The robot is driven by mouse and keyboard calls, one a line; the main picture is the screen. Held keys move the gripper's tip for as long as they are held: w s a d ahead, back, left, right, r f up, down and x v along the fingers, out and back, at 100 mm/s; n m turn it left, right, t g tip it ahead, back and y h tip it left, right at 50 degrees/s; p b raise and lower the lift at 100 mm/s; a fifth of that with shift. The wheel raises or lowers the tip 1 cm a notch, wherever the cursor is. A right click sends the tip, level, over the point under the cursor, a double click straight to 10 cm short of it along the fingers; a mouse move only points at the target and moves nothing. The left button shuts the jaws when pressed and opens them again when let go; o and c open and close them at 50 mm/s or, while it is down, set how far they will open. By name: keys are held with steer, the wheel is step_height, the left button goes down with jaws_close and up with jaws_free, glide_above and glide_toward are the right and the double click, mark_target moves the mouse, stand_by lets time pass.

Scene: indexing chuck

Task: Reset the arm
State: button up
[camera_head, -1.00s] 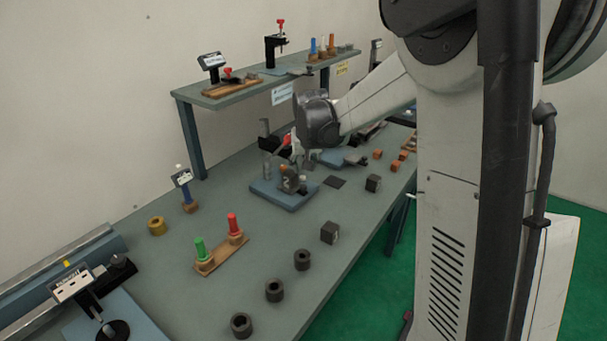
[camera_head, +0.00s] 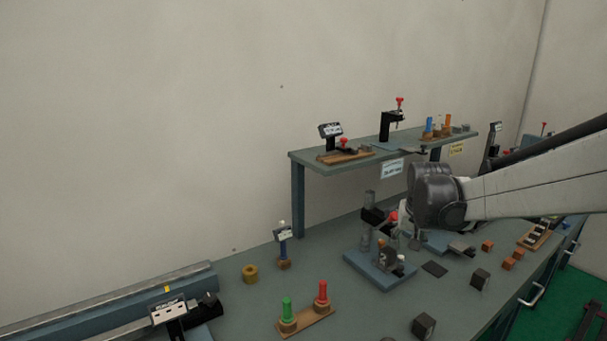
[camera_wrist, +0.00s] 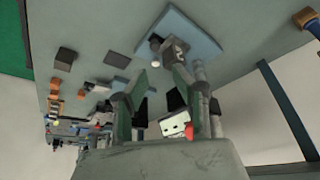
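My gripper (camera_wrist: 160,78) shows in the wrist view with two grey-green fingers standing apart and a gap between their tips. I see nothing gripped between them. In the head view my dark wrist hangs over the bench, beside the blue-based fixture (camera_head: 364,270) with grey posts and a black arm. My fingers are mostly hidden there. The fixture's blue plate (camera_wrist: 205,38) shows beyond the fingertips in the wrist view. A white-faced block (camera_wrist: 174,124) and a red knob appear low between the fingers; I cannot tell how far off they are.
A raised shelf (camera_head: 306,160) with a sign, clamp and pegs stands behind my wrist. A wooden holder with a green peg (camera_head: 287,309) and a red peg (camera_head: 322,292), a yellow ring (camera_head: 250,273) and dark blocks (camera_head: 480,278) are on the bench. Space above the bench's left side is clear.

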steer(key=s+a+r+n+t, duration=0.1)
steer(key=s+a+r, duration=0.15)
steer(key=s, duration=0.45)
steer(key=s+a+r, duration=0.2)
steer(key=s+a, duration=0.1)
steer(key=s, duration=0.5)
steer(key=s+a+r+n+t, duration=0.1)
steer(key=s+a+r, duration=0.15)
steer(key=s, duration=0.45)
steer(key=s+a+f+y, duration=0.1)
steer(key=s+a+f, duration=0.2)
steer(key=s, duration=0.6)
steer(key=shift+f+n+t+b, duration=0.3)
steer(key=shift+f+n+b, duration=0.1)
steer(key=shift+f, duration=0.15)
